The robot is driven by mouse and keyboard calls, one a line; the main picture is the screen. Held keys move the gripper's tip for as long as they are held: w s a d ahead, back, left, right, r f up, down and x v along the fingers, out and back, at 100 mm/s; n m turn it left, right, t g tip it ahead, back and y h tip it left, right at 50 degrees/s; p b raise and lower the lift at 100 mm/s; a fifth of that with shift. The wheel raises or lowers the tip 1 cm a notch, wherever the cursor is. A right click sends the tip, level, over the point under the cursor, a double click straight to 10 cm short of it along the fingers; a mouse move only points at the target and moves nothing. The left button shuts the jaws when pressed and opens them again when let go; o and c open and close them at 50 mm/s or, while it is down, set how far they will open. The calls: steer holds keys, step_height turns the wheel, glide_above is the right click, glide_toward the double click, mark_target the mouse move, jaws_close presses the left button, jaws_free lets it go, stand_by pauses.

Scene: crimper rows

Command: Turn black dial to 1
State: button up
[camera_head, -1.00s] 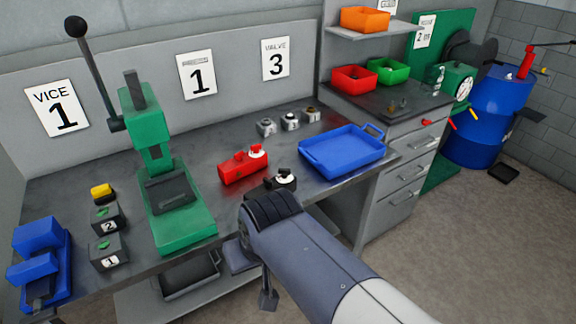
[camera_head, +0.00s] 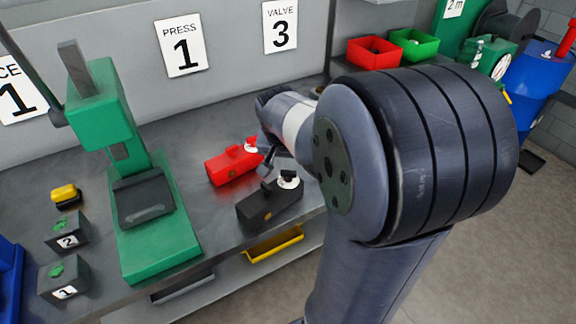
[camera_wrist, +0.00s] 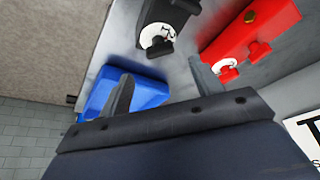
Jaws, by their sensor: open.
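The black dial unit (camera_head: 270,204) is a black box on the grey bench, with a white dial face and a black knob at its upper right end. It also shows at the top of the wrist view (camera_wrist: 165,14), where the white face (camera_wrist: 158,37) carries a dark marking I cannot read surely and a black knob. My gripper (camera_head: 272,156) is above the bench, just behind the black unit and beside the red one, apart from the knob. In the wrist view two dark fingers of my gripper (camera_wrist: 160,85) stand apart with nothing between them.
A red dial unit (camera_head: 232,164) sits just behind the black one. A green press (camera_head: 150,215) stands to the left, with dark boxes (camera_head: 68,232) beyond it. A blue tray (camera_wrist: 145,92) shows in the wrist view. A yellow bin (camera_head: 273,244) is below the bench.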

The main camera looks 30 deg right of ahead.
mark_target(288, 171)
steer(key=shift+x, duration=3.15)
steer(key=shift+c, duration=0.4)
steer(key=c, duration=0.9)
